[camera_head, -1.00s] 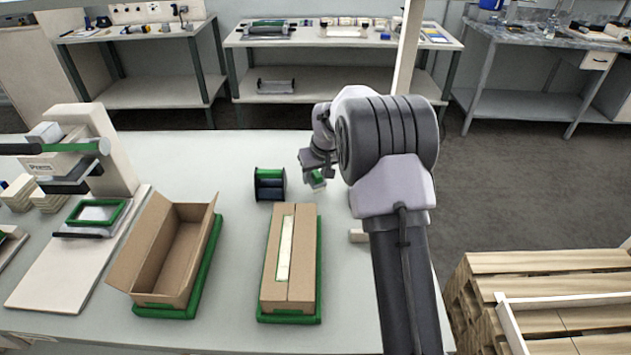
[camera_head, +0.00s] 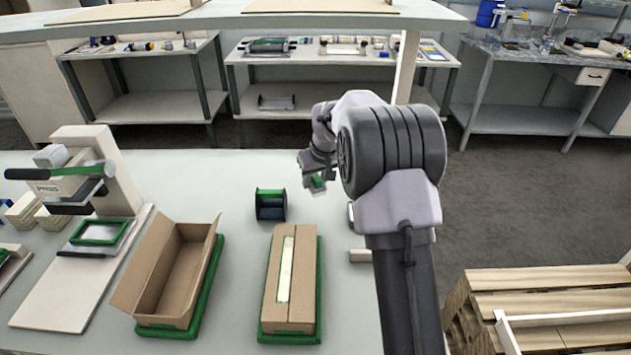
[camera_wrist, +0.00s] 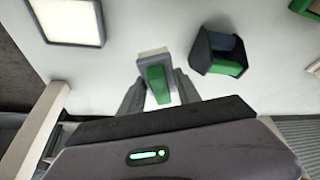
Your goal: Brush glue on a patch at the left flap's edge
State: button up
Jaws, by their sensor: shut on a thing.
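My gripper (camera_head: 314,183) is shut on a brush with a green handle (camera_wrist: 157,85). In the wrist view the brush's pale bristle end (camera_wrist: 152,55) points away from the fingers. In the head view the brush (camera_head: 318,184) hangs above the table, right of the dark spool-like holder and beyond the closed carton. The carton (camera_head: 304,280) lies in a green-edged tray (camera_head: 290,339) with its long flaps folded over. The left flap (camera_head: 271,285) has a pale strip (camera_head: 286,265) along its inner edge. I cannot tell whether the strip is glue.
A dark holder with green ends (camera_head: 271,205) stands behind the carton; it also shows in the wrist view (camera_wrist: 218,52). A pale, dark-rimmed square (camera_wrist: 72,18) lies near the gripper. An open carton (camera_head: 170,275) and a press (camera_head: 85,180) stand left. A pallet (camera_head: 540,310) is at right.

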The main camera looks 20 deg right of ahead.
aim_at(283, 241)
jog(key=s+a+r+n+g+y+p, duration=0.1)
jog(key=s+a+n+p, duration=0.2)
jog(key=s+a+n, duration=0.1)
jog(key=s+a+r+n+y+p, duration=0.1)
jog(key=s+a+r+n+p, duration=0.1)
jog(key=s+a+n+p, duration=0.2)
jog(key=s+a+r+n+g+y+p, duration=0.1)
jog(key=s+a+n+y+p, duration=0.1)
jog(key=s+a+n+p, duration=0.2)
jog(key=shift+s+a+r+n+g, duration=0.2)
jog(key=shift+s+n, duration=0.15)
jog(key=shift+s, duration=0.2)
jog(key=shift+s+a+r+n+g, duration=0.15)
jog(key=shift+s+n, duration=0.2)
jog(key=shift+s, duration=0.2)
jog(key=shift+d+f+b, duration=0.1)
jog(key=shift+f+b, duration=0.85)
jog(key=shift+f, duration=1.6)
jog(key=shift+f+b, duration=0.45)
jog(key=shift+b, duration=0.15)
jog(key=shift+s+f+b, duration=0.15)
jog(key=shift+s+b, duration=0.1)
jog(key=shift+b, duration=2.65)
jog(key=shift+s+a+b, duration=0.1)
jog(key=shift+a+b, duration=0.15)
jog(key=shift+b, duration=0.25)
jog(key=shift+w+d+b, duration=0.2)
jog(key=shift+w+b, duration=0.2)
jog(key=shift+b, duration=1.15)
